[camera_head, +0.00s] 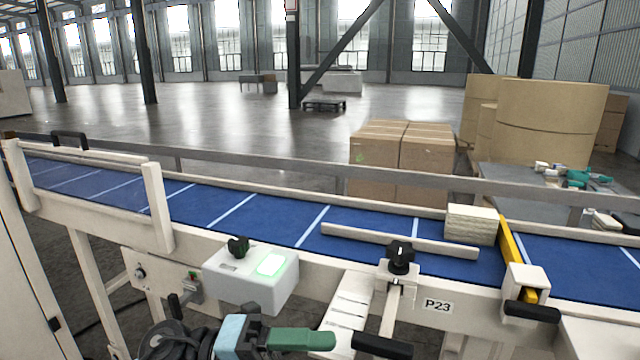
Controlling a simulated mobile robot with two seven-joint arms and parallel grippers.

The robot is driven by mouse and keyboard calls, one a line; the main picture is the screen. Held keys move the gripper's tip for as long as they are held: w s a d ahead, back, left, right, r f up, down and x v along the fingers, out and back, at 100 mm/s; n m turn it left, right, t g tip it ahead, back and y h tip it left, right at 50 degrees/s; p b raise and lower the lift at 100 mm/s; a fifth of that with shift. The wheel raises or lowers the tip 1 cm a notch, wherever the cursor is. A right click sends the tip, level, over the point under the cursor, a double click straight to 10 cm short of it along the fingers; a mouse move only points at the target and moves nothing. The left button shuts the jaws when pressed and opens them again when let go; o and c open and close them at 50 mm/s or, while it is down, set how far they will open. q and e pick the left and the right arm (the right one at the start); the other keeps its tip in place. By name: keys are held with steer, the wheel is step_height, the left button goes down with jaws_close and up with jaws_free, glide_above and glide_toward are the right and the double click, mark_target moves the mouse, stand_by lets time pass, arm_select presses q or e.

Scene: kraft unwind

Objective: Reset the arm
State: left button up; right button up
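At the bottom edge, a dark arm end, which looks like my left gripper (215,344), shows only in part, beside a light blue block and a green handle-shaped piece (300,340). I cannot tell whether its fingers are open or shut, or whether the green piece is held. It is in front of the conveyor and below the white control box (250,285), which has a lit green panel and a black knob. My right gripper is not in view.
A blue conveyor belt (265,214) crosses the view. A cream stack (471,224) lies on it beside a yellow bar (511,258). Black clamp handles (382,345) project at the front. Boxes (425,150), large kraft rolls (550,120) and a tool table (510,178) stand behind.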

arm_select(q)
steer(key=a+f+n+t+y+p, duration=0.2)
steer(key=a+f+n+t+y, duration=0.3)
steer(key=f+n+t, duration=0.75)
steer(key=a+f+n+t+y+p, duration=0.2)
steer(key=a+f+n+t+y, duration=0.5)
steer(key=n, duration=1)
steer(key=s+a+f+n+g+y+p, duration=0.1)
steer(key=s+a+f+n+g+y, duration=0.2)
steer(key=s+f, duration=0.6)
steer(key=s+a+f+n+g+y, duration=0.2)
steer(key=s+a+f+n+g, duration=0.2)
steer(key=s+f, duration=0.4)
steer(key=s+n, duration=0.1)
steer(key=s, duration=0.6)
steer(key=shift+s+a+f+y+p, duration=0.3)
steer(key=shift+a+f+y+p, duration=0.05)
steer(key=shift+a+f+y, duration=0.05)
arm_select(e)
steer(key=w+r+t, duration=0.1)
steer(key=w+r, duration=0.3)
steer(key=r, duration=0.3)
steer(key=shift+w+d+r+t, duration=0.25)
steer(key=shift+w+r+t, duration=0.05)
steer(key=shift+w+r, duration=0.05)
